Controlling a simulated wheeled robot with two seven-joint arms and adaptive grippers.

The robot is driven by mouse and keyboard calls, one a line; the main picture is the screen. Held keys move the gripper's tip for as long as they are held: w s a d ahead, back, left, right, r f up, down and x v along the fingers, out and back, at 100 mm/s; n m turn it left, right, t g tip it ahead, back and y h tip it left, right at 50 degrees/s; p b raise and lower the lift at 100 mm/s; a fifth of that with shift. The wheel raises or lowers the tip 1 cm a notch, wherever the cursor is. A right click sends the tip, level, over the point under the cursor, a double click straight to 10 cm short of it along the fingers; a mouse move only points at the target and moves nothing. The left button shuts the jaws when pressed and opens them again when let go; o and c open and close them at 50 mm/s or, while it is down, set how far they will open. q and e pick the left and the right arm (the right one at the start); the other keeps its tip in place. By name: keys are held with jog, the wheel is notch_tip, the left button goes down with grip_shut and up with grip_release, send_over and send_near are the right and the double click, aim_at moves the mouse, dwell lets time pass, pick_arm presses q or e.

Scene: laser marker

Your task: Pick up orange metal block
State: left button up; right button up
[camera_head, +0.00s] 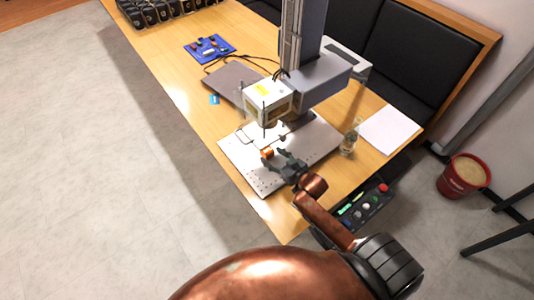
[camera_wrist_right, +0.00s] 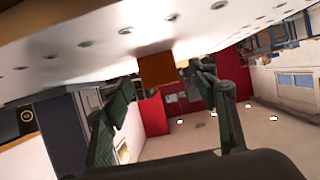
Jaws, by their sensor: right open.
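The orange metal block (camera_head: 267,153) sits on the perforated metal plate of the laser marker. In the right wrist view the block (camera_wrist_right: 158,69) shows ahead, roughly between my finger tips and a little beyond them. My right gripper (camera_head: 277,159) is just to the right of the block in the head view, low over the plate. In the right wrist view its two green-grey fingers (camera_wrist_right: 160,88) are apart with nothing held. I cannot tell whether either finger touches the block. My left gripper is not in view.
The laser marker head (camera_head: 268,103) hangs over the base plate (camera_head: 240,172), close above the block. A glass cup (camera_head: 349,142) and white paper (camera_head: 389,130) lie to the right. A control box (camera_head: 362,206) is at the table edge. A closed laptop (camera_head: 233,83) lies behind.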

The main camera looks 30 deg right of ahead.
aim_at(271, 154)
jog(key=b+x, duration=0.1)
jog(key=x, duration=0.3)
jog(key=shift+w, duration=0.3)
jog(key=shift+r, duration=0.1)
jog(key=c, duration=1.4)
